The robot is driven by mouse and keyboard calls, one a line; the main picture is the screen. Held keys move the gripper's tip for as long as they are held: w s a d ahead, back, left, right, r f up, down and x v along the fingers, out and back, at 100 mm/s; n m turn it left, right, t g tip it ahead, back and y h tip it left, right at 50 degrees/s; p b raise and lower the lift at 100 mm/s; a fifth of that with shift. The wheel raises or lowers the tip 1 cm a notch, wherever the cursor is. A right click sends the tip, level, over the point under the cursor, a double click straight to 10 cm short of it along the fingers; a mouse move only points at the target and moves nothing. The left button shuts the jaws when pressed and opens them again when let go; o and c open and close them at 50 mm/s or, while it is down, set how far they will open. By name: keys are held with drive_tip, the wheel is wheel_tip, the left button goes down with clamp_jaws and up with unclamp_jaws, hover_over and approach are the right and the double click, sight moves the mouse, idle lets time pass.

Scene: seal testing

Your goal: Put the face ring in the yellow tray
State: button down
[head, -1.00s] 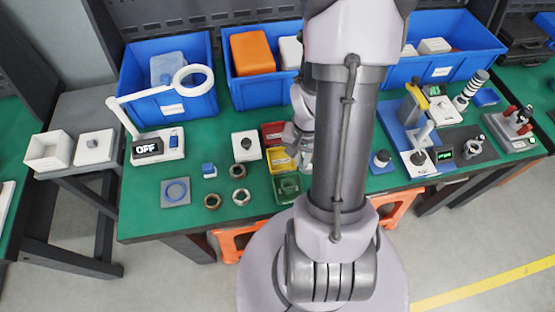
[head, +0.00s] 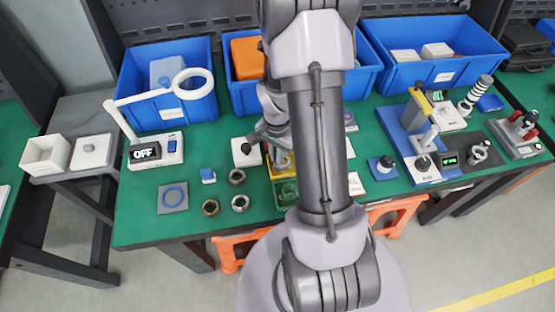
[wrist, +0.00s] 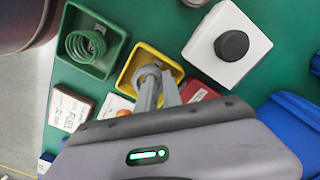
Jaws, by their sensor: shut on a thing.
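The yellow tray (wrist: 133,82) is a small open bin in the wrist view. In the head view its yellow rim (head: 272,172) shows partly behind my arm. My gripper (wrist: 160,80) points down at the yellow tray, its fingers shut on a grey metallic ring, which I take as the face ring (wrist: 147,72). The ring appears over or inside the tray; I cannot tell whether it touches the bottom. In the head view the ring is hidden by the arm.
Beside the yellow tray are a green tray (wrist: 112,62) with a green coil, a red tray (wrist: 197,92) and a white block with a black knob (wrist: 228,45). Several loose rings (head: 240,203) lie left of the trays. Blue bins (head: 165,110) stand behind.

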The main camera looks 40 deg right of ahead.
drive_tip(key=shift+f, duration=0.95)
drive_tip(key=shift+r, duration=0.15)
drive_tip(key=c, duration=1.9)
unclamp_jaws()
drive_tip(key=shift+f, duration=0.2)
drive_tip(key=shift+c, duration=0.2)
drive_tip(key=shift+o, duration=0.8)
drive_tip(key=shift+r, duration=0.15)
